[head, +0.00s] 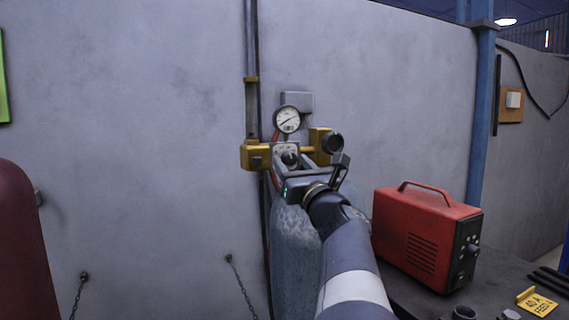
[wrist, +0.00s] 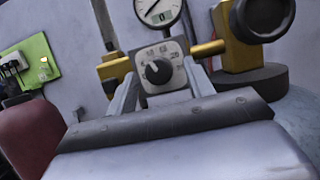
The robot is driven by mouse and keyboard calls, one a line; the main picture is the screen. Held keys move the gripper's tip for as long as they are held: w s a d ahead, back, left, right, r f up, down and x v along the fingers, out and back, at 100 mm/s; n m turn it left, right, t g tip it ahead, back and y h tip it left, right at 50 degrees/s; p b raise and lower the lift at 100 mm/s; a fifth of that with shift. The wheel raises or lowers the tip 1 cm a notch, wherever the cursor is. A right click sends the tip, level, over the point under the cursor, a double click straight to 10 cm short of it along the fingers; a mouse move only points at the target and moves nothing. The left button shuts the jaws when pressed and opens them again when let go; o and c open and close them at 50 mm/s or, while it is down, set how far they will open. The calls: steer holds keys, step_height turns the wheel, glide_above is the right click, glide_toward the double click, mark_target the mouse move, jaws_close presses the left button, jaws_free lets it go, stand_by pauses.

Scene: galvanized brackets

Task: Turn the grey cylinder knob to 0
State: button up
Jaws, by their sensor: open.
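The grey cylinder (head: 296,255) stands against the wall, partly hidden by my arm. Its small dark round knob (wrist: 157,71) sits on a pale square dial plate (wrist: 174,85) with printed numbers, some hidden. The knob also shows in the head view (head: 290,159). A light mark shows on the knob's face; its exact reading is too small to tell. My gripper (wrist: 160,80) is open and faces the dial, one finger on each side of the knob in the wrist view. It shows in the head view (head: 287,170). I cannot tell whether the fingers touch the knob.
A round gauge (head: 288,120) with a small display sits above the knob. Brass fittings (head: 255,156) flank the dial, with a dark round part (head: 332,143) at right. A red machine (head: 428,237) stands on a dark bench at right. The wall at left is mostly clear.

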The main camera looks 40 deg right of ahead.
steer(key=shift+s, duration=0.1)
steer(key=shift+c, duration=0.3)
steer(key=c, duration=0.9)
